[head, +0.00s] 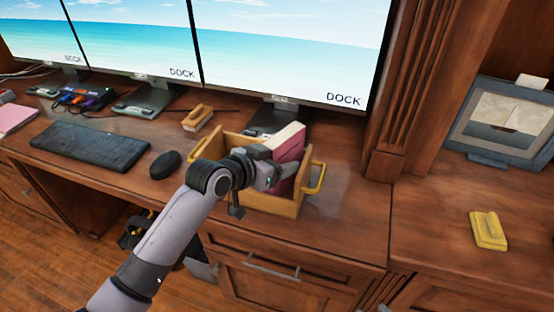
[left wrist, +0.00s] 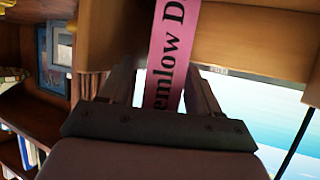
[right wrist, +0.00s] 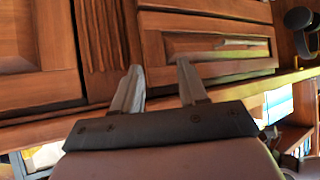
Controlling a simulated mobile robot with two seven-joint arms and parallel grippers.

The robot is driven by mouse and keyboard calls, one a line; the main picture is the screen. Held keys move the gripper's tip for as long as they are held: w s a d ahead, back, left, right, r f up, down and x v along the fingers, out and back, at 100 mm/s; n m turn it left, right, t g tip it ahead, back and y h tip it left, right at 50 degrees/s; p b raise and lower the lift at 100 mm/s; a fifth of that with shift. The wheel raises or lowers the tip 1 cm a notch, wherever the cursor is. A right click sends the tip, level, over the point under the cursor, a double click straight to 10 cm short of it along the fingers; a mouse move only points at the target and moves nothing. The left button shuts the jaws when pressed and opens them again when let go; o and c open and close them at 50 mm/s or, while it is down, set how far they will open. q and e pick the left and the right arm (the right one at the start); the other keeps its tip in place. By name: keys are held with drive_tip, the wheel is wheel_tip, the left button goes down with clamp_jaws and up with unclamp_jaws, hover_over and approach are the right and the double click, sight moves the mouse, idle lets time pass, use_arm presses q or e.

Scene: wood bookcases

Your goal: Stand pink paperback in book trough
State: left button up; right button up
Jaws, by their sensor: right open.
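The pink paperback (head: 287,148) stands upright, slightly tilted, at the right end of the wooden book trough (head: 268,203), its lower part behind the front wall. My left gripper (head: 272,177) is at the book, partly covering it in the head view. In the left wrist view the lettered pink spine (left wrist: 172,60) lies between the spread fingers of the left gripper (left wrist: 160,85), with a small gap on one side. My right gripper (right wrist: 160,75) is open and empty, facing wooden drawer fronts in the right wrist view; it is not in the head view.
Three monitors (head: 290,50) stand behind the trough. A keyboard (head: 90,145), a black mouse (head: 165,164) and a wooden block (head: 198,117) lie to its left. A picture frame (head: 500,120) and a yellow block (head: 488,230) are at right. The desk right of the trough is clear.

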use_arm(q)
drive_tip(key=shift+r, duration=0.2)
drive_tip(key=v, duration=1.2)
drive_tip(key=s+a+f+n+y, duration=0.2)
drive_tip(key=s+a+f, duration=0.4)
drive_tip(key=s+f, duration=0.3)
drive_tip(key=s+a+f+n+y, duration=0.3)
drive_tip(key=s+a+f, duration=0.4)
drive_tip(key=f, duration=0.8)
drive_tip(key=s+y+p, duration=0.1)
drive_tip(key=s, duration=0.1)
drive_tip(key=shift+s+n+t, duration=0.3)
drive_tip(key=shift+s+t, duration=0.05)
drive_tip(key=shift+t, duration=0.05)
drive_tip(key=shift+a+r+p, duration=0.1)
drive_tip(key=shift+r+p, duration=0.35)
